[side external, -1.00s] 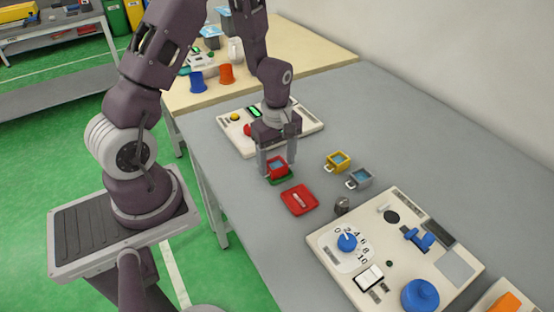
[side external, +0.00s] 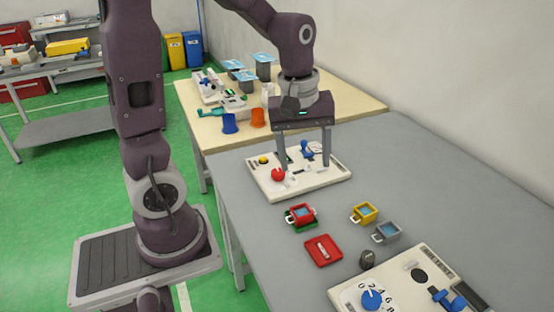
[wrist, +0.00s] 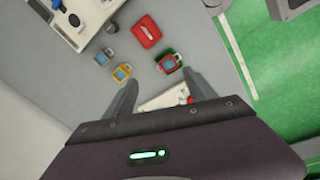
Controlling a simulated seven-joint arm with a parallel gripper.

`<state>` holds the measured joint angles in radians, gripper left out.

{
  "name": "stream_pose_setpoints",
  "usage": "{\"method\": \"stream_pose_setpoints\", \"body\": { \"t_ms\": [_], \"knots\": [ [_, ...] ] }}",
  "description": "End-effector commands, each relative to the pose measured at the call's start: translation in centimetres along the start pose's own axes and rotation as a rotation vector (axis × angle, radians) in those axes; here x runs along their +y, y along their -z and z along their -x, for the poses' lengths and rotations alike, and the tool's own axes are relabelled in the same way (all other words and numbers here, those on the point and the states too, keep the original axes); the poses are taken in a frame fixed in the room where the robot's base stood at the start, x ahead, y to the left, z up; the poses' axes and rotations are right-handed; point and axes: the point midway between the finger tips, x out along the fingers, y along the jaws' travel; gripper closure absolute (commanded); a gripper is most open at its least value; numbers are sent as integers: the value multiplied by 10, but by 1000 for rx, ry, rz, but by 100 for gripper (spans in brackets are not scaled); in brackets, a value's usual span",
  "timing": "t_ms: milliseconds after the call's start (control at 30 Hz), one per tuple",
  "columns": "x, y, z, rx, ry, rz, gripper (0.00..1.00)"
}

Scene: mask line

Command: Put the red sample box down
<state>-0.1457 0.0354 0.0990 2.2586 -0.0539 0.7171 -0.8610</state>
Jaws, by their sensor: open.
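The red sample box (side external: 300,213), with a blue top face and a white handle, sits upright on a green pad (side external: 304,229) on the grey bench. In the wrist view the red box (wrist: 169,63) lies beyond the fingertips, with the green pad's edge showing beside it. My gripper (side external: 305,167) is open and empty, raised over the back panel and apart from the box. Its two fingers also show spread in the wrist view (wrist: 163,86).
A yellow box (side external: 364,213) and a grey box (side external: 386,232) stand to the right. A flat red block (side external: 323,250) lies in front. A control panel (side external: 320,181) with a red knob is under my gripper; another panel (side external: 405,280) is at front right.

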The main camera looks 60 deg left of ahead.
Motion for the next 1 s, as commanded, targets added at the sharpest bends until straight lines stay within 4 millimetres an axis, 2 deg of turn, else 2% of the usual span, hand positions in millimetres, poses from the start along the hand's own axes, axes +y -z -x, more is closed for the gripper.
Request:
{"method": "stream_pose_setpoints", "body": {
  "t_ms": [33, 133, 200, 333, 500, 1000],
  "knots": [
    [-7, -18, 26, 33, -57, -164, 35],
    [-30, -55, 65, 116, -140, -535, 35],
    [-50, -76, 81, 183, -176, -762, 35],
    [-76, -98, 92, 282, -202, -1040, 35],
    [-84, -104, 94, 317, -204, -1138, 35],
    [-84, -103, 94, 316, -204, -1133, 35]
  ]
}}
